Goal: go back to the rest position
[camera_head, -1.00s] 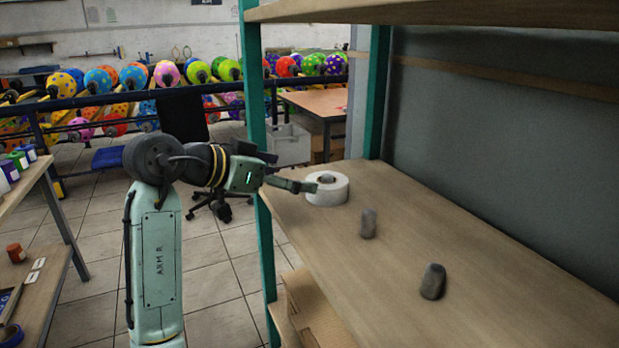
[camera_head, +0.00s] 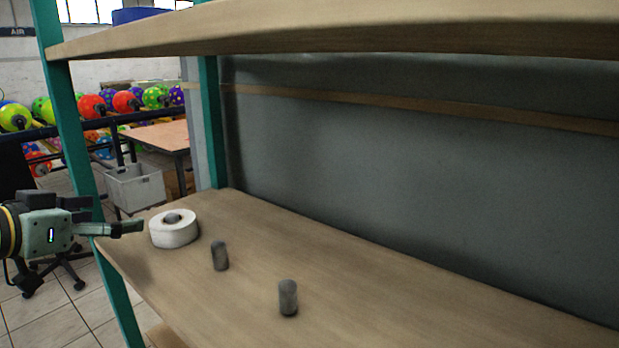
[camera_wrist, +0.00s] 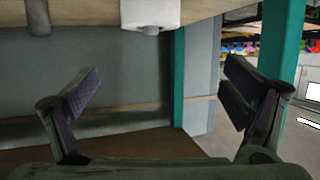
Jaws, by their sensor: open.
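My gripper (camera_head: 128,227) shows at the left of the head view, at the left end of the shelf board, just left of a white roll (camera_head: 175,233). In the wrist view my gripper (camera_wrist: 162,88) has its two dark-padded fingers spread wide with nothing between them. The white roll (camera_wrist: 150,12) shows at the top of the wrist view, apart from the fingers. My gripper holds nothing.
Two small grey cylinders (camera_head: 220,256) (camera_head: 288,297) stand on the wooden shelf board (camera_head: 400,310), right of the roll. A green post (camera_head: 85,170) rises close behind my gripper. An upper shelf (camera_head: 350,35) overhangs. The right of the lower board is clear.

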